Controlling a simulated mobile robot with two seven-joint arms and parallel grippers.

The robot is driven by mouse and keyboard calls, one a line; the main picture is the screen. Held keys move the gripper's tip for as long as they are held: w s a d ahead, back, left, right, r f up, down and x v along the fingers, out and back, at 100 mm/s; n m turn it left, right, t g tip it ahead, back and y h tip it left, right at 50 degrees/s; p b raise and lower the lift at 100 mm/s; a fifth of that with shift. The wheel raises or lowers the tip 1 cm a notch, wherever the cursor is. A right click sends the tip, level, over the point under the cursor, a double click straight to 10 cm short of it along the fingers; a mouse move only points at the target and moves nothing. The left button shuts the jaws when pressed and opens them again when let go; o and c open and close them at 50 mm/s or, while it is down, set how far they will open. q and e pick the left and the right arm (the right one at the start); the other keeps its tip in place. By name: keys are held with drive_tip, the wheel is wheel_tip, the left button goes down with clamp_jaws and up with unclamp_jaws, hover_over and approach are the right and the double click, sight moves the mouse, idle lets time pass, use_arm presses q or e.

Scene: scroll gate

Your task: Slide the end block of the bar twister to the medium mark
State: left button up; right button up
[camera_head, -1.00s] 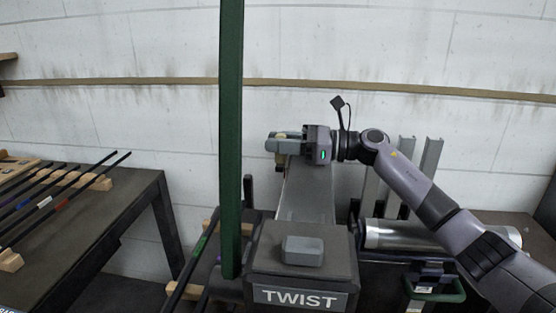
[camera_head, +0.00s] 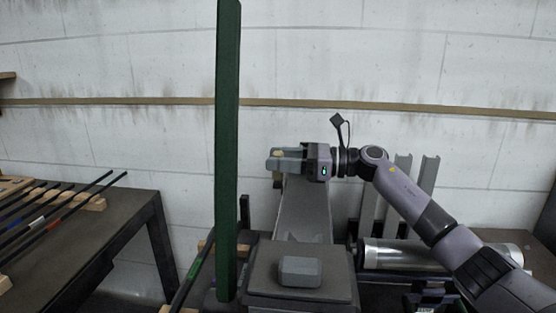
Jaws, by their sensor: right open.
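The bar twister (camera_head: 300,220) stands in the middle, a long grey bed running away from me to a dark housing at the near end. A grey block (camera_head: 300,271) sits on top of that near housing. My right gripper (camera_head: 282,160) is at the far end of the bed, its fingers pointing left and open. A small tan piece shows between or behind the fingers; I cannot tell whether they touch it. The end block is mostly hidden by the gripper, and no medium mark can be read. My left gripper is not in view.
A green upright post (camera_head: 228,150) stands in front, left of the twister. A dark table (camera_head: 95,230) at left carries several thin rods on wooden rests. A pale block wall closes the back.

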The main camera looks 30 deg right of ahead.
drive_tip(key=b+v, duration=0.1)
drive_tip(key=v, duration=0.4)
drive_tip(key=shift+s+d+f, duration=0.1)
drive_tip(key=shift+d, duration=0.1)
drive_tip(key=shift+s+d+b, duration=0.3)
drive_tip(key=shift+s+d, duration=0.05)
drive_tip(key=shift+d, duration=0.05)
